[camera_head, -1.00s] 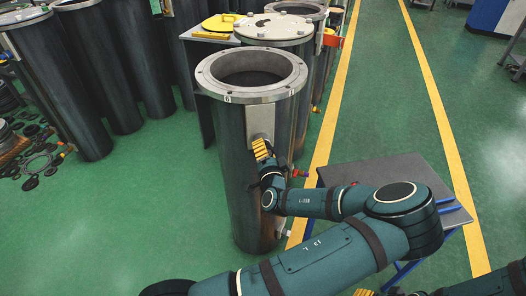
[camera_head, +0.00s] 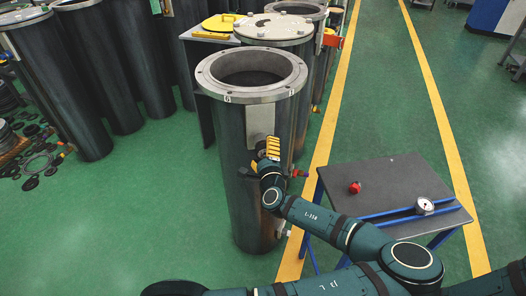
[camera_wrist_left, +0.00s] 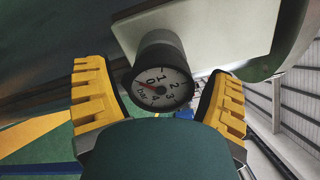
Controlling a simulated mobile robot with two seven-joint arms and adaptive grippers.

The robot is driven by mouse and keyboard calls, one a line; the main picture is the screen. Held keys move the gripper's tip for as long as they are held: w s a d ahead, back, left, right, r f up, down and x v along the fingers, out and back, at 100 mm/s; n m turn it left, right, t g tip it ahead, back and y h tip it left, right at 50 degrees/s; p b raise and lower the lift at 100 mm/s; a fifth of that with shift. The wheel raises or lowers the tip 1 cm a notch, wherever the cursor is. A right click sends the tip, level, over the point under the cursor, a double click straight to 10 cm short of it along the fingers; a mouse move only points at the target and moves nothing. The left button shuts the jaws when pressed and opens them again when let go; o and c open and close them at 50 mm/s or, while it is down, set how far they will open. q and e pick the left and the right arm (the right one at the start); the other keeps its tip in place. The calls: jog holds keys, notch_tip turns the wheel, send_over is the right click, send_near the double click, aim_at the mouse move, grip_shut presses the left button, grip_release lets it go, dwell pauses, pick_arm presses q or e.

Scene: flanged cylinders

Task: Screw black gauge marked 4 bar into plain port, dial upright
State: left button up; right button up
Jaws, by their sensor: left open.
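The black gauge (camera_wrist_left: 160,82) shows in the left wrist view with a white dial marked 0 to 4. Its dark round body reaches back to a pale plate (camera_wrist_left: 200,30), and its dial looks rotated in this view. The same plate (camera_head: 260,120) is on the front of the near flanged cylinder (camera_head: 229,180). The port is hidden behind the gauge; how deep the thread sits cannot be told. My left gripper (camera_wrist_left: 160,105) is open, with one yellow finger on each side of the dial and visible gaps. In the head view it (camera_head: 272,147) is beside the plate.
A grey table (camera_head: 385,172) at right carries a silver-rimmed gauge (camera_head: 425,206) and a red part (camera_head: 355,187). More cylinders stand behind and at left.

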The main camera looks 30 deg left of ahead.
aim_at(265, 154)
pick_arm(q)
jog(key=shift+b+v, duration=0.7)
jog(key=shift+v, duration=2.35)
jog(key=shift+r, duration=0.1)
